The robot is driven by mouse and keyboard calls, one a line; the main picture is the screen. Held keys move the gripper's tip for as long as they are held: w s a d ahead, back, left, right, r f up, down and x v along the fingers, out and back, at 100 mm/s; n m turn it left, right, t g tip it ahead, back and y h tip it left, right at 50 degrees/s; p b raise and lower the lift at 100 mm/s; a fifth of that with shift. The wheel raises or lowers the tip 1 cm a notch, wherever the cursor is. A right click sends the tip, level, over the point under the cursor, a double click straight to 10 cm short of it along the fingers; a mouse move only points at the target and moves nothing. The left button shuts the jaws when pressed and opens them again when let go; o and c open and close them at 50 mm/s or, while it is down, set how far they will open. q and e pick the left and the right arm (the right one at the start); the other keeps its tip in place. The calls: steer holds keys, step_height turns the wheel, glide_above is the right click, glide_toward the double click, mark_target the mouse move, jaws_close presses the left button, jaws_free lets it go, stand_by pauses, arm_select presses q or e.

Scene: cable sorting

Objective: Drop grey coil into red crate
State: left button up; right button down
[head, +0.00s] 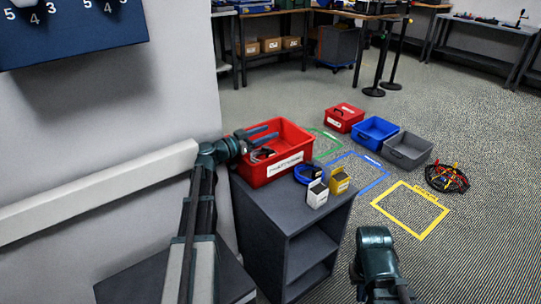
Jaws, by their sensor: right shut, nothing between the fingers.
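The red crate (301,140) stands on top of the dark grey cabinet and has a white label on its front. My left gripper (273,132) reaches over the crate's left side, with its two dark fingers apart. Below the fingers, a small loop of cable (263,153) with greyish and red parts lies inside the crate. I cannot tell whether it is the grey coil, and no other grey coil shows clearly. My right arm shows at the bottom, but its fingers are not visible.
A blue coil (304,174), a white box (317,195) and a yellow box (339,181) sit on the cabinet beside the crate. Red (344,118), blue (375,131) and grey (407,150) bins and a dark cable coil (446,178) lie on the floor.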

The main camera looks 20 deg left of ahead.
arm_select(q)
steer(key=shift+r, duration=0.1)
steer(key=s+d+r+p, duration=0.2)
steer(key=s+d, duration=0.1)
steer(key=s, duration=0.4)
steer(key=s+d+r+p, duration=0.2)
steer(key=s+d+p, duration=0.1)
steer(key=s, duration=0.4)
steer(key=shift+s+d+r, duration=0.25)
steer(key=shift+d+r, duration=0.15)
steer(key=shift+d, duration=0.05)
